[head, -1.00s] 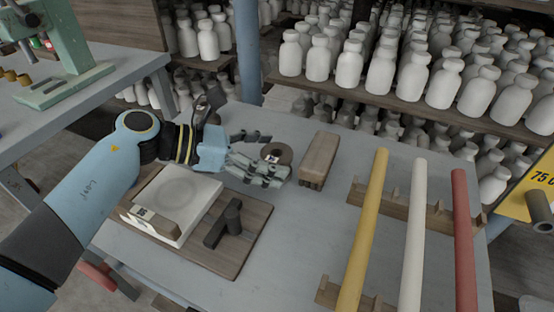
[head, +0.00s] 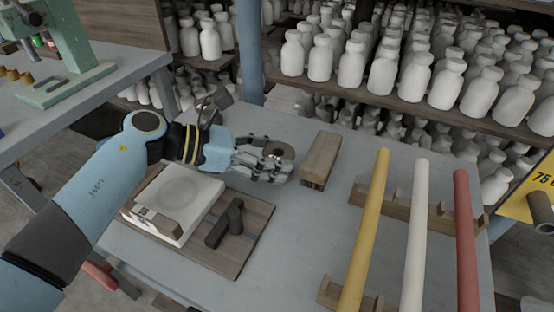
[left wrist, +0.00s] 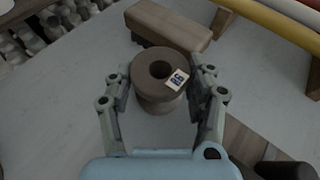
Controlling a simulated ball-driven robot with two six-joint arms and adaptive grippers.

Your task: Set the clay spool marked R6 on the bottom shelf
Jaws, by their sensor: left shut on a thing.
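A brown clay spool (head: 284,151) with a small pale label stands on the grey worktable (head: 320,225). My left gripper (head: 272,163) is shut on it, with one finger on either side. In the left wrist view the spool (left wrist: 158,62) sits upright between the two fingers, its round hole and flange facing up. Shelves of white bottles stand behind the table; a wooden shelf board (head: 400,104) shows there, with a lower level of bottles partly hidden by the table. My right gripper is not in view.
A wooden block (head: 320,157) stands just right of the spool. Yellow, white and red rods (head: 414,230) lie on wooden racks at right. A scale with a pale plate (head: 178,200) and a dark tool (head: 226,225) sit on a board at front left. A blue post (head: 249,50) rises behind.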

